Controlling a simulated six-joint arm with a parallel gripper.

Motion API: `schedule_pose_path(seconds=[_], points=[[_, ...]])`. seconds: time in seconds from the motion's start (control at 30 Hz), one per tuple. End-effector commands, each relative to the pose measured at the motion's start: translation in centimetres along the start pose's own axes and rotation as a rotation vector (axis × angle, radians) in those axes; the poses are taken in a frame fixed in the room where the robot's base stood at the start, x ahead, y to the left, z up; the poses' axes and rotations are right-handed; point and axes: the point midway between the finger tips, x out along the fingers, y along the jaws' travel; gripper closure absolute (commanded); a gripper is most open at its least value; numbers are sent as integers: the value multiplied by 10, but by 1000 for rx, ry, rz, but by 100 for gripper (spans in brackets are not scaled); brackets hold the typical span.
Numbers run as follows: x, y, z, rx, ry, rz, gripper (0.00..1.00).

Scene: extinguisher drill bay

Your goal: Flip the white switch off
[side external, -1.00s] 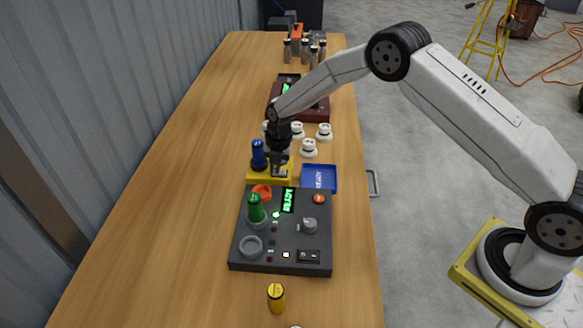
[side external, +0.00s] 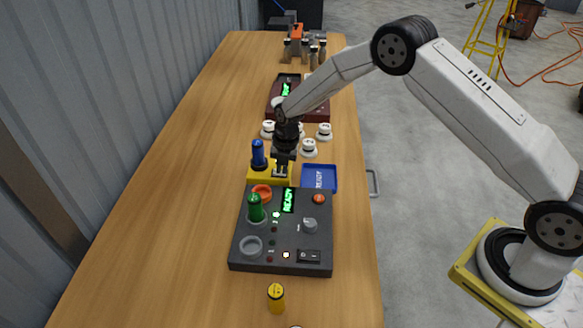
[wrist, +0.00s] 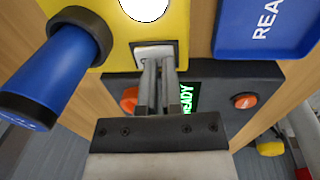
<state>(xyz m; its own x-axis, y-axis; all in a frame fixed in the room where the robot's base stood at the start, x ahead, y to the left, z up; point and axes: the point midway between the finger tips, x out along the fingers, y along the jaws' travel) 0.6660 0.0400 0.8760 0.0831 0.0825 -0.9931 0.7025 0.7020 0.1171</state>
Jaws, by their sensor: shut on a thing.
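The white switch (wrist: 150,52) sits in a dark-edged plate on the yellow box (wrist: 180,20), seen in the wrist view. My gripper (wrist: 158,66) points down at it, with its two fingers close together and shut on the switch's lever. The fingers hide most of the lever, so its exact tilt cannot be told. In the side view my gripper (side external: 282,172) is at the right part of the yellow box (side external: 254,177) and hides the switch.
A blue-handled lever (side external: 258,155) stands left of my gripper. A dark panel (side external: 250,225) with a green handle (side external: 255,207) and a READY display (side external: 288,200) lies in front. A blue tray (side external: 319,187) is at the right. White knobbed pieces (side external: 309,148) stand behind.

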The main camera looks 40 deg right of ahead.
Motion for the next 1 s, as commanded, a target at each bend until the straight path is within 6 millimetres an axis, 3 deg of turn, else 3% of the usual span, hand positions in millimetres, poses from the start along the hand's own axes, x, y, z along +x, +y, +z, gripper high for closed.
schedule_pose_path(seconds=[0.23, 0.47, 1.0], points=[[1, -2, -3, 0, 8, -8, 100], [-15, -1, -1, 0, 3, -3, 100], [-93, 0, 0, 1, -1, 2, 100]])
